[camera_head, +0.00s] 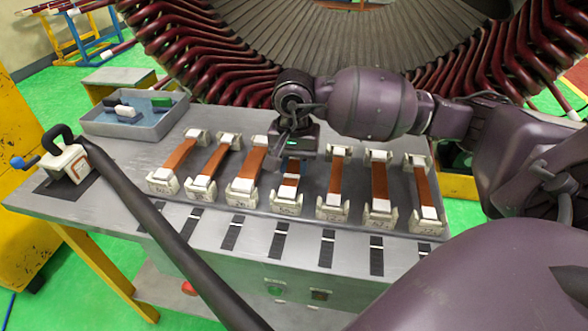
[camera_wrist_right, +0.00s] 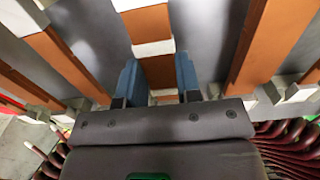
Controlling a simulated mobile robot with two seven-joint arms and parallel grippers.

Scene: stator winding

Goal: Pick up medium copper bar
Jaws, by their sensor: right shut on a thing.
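Several copper bars lie side by side on the grey workbench (camera_head: 120,160), each with its ends in white holders. Three bars (camera_head: 180,154) (camera_head: 213,160) (camera_head: 250,162) are left of my right gripper (camera_head: 291,153) and three (camera_head: 336,178) (camera_head: 379,182) (camera_head: 426,190) are right of it. My right gripper is over the middle bar and hides most of it in the head view. In the right wrist view its two blue fingers (camera_wrist_right: 158,82) are shut on the sides of this middle copper bar (camera_wrist_right: 158,70). I cannot tell whether the bar is lifted. My left gripper is not seen.
A large stator (camera_head: 190,55) with dark red coils stands close behind the bench. A grey tray (camera_head: 110,127) with small parts is at the bench's back left. A white device (camera_head: 69,163) with a black handle stands at the left edge. Black strips (camera_head: 279,240) line the front.

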